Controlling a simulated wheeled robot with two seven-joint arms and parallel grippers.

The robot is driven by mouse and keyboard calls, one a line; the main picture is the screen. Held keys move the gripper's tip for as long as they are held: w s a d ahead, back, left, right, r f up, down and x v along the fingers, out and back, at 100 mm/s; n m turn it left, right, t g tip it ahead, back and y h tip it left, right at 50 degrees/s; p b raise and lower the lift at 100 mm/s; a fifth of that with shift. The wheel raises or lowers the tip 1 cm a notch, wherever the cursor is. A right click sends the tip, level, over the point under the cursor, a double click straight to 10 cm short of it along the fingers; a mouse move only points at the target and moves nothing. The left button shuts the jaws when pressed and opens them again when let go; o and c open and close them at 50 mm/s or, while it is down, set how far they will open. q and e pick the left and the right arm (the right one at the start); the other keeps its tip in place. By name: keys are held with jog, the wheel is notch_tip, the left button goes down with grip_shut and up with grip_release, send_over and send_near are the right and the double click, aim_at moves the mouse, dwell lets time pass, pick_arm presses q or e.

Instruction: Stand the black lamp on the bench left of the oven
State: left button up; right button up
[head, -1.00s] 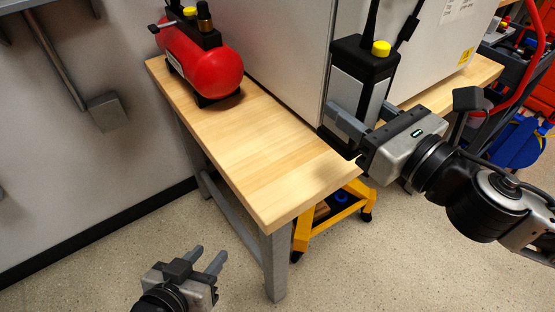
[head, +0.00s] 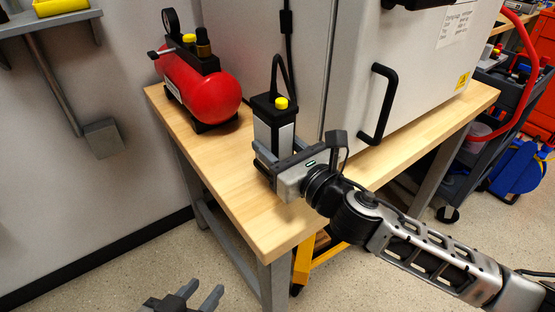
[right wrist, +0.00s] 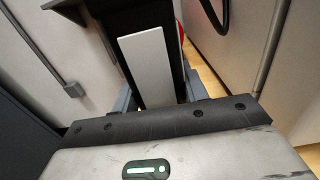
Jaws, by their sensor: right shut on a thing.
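The black lamp (head: 262,106), with a yellow knob, a pale side panel and a thin looped handle on top, stands upright over the bench (head: 260,215), left of the oven's front. My right gripper (head: 278,146) is shut on its lower body. The lamp's base is hidden behind the gripper, so I cannot tell whether it touches the bench. In the right wrist view the lamp (right wrist: 112,40) fills the space between the fingers. The grey oven (head: 345,85) has a black door handle. My left gripper (head: 200,298) is open and empty, low over the floor.
A red compressor tank (head: 205,85) sits at the bench's far left end. Bare wood lies between it and the lamp and along the front edge. A yellow cart (head: 318,255) is under the bench. A dark tool trolley (head: 480,125) stands at the right.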

notch_tip(320, 180, down, 3)
jog(key=shift+r+b, duration=0.1)
jog(key=shift+b, duration=0.35)
jog(key=shift+r, duration=0.1)
jog(key=o, duration=1)
jog(key=shift+f, duration=0.25)
